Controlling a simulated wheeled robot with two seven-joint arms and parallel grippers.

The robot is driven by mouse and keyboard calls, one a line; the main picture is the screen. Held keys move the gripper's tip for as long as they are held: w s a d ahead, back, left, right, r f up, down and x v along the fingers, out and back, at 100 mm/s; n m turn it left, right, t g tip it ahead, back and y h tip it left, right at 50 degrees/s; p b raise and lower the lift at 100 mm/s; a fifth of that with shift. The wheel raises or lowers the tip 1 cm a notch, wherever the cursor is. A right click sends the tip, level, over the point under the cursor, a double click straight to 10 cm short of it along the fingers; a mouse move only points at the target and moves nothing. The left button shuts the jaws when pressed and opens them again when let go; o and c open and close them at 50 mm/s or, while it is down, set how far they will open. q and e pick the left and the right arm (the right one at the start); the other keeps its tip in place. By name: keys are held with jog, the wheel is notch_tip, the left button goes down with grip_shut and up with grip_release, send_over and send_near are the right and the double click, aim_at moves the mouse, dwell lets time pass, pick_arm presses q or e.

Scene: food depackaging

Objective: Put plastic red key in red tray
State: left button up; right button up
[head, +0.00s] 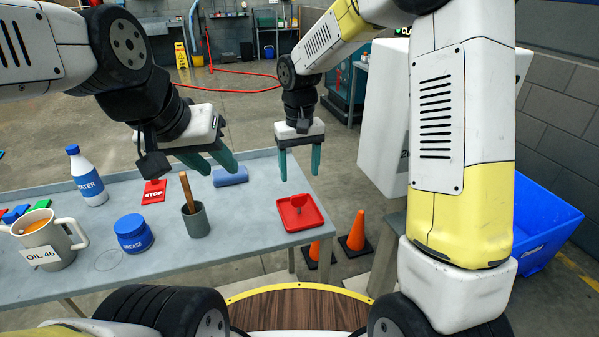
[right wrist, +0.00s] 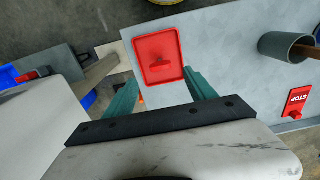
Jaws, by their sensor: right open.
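The red tray (head: 314,222) lies at the right end of the grey table. The plastic red key (head: 298,201) is within the tray's outline in the head view; the right wrist view shows the tray (right wrist: 144,78) with the key (right wrist: 158,62) over its floor. Red on red makes the key's exact pose hard to tell. My right gripper (head: 300,176) is open and empty above the tray, its fingers pointing down; its fingers also show in the right wrist view (right wrist: 160,92). My left gripper (head: 221,170) is open and empty, above the table's far edge, left of the tray.
A grease jar (head: 133,234), an oil mug (head: 45,245) and a water bottle (head: 88,178) stand further left. Cones (head: 355,235) are on the floor.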

jog(key=s+d+r+m+t+y, duration=0.1)
jog(key=s+d+r+t, duration=0.2)
jog(key=s+d+r, duration=0.65)
jog(key=s+d+r+m+t+y, duration=0.1)
jog(key=s+d+r+m+t, duration=0.1)
jog(key=s, duration=0.8)
notch_tip(320, 180, up, 3)
jog(key=d+t, duration=0.1)
jog(key=d, duration=0.1)
jog(key=shift+s+d, duration=0.15)
jog(key=shift+d, duration=0.2)
jog(key=shift+c, duration=0.5)
